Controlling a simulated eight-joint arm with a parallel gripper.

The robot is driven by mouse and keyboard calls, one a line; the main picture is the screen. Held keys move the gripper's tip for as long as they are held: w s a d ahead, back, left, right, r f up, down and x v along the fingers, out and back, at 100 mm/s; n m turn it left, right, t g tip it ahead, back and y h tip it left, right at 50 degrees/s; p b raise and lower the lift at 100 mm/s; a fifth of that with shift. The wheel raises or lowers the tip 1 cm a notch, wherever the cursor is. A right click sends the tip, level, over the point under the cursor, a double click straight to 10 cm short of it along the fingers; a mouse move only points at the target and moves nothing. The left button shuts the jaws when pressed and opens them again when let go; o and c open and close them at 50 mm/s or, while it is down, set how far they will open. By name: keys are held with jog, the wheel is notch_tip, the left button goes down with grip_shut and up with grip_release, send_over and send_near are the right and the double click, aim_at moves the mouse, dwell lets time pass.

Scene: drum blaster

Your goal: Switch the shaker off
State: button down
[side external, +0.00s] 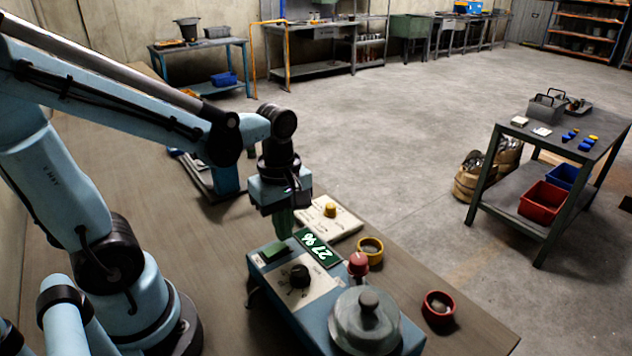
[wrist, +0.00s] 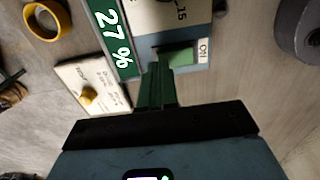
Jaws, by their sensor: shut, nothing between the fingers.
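The shaker (side external: 320,320) is a blue box on the bench with a grey round lid (side external: 368,325), a black dial (side external: 299,275) and a green display (side external: 316,247) reading 27 %. A green switch (side external: 274,251) sits at its back left corner; in the wrist view the switch (wrist: 181,56) has an ON label beside it. My gripper (side external: 284,235) points down just behind the switch, its green fingers closed and empty. In the wrist view the fingertips (wrist: 157,70) overlap the switch's left edge; I cannot tell whether they touch it.
A red knob (side external: 358,263) stands beside the lid. A pale board with a yellow knob (side external: 330,210), a yellow ring-shaped dish (side external: 370,249) and a red dish (side external: 438,308) lie around the shaker. A grey round object (wrist: 299,28) shows at the wrist view's right. The bench's left side is fairly clear.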

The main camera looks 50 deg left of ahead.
aim_at(289, 248)
jog(key=shift+f, duration=0.8)
jog(key=shift+r, duration=3.05)
jog(key=w+m+t, duration=0.1)
jog(key=m+t, duration=0.1)
jog(key=m, duration=0.4)
jog(key=d+r+m+t, duration=0.1)
jog(key=m+t, duration=0.1)
jog(key=m, duration=0.4)
jog(key=w+m+t, duration=0.1)
jog(key=m+t, duration=0.2)
jog(key=m, duration=0.3)
jog(key=shift+w+d+r, duration=0.2)
jog(key=shift+w+d, duration=0.15)
jog(key=shift+d, duration=0.05)
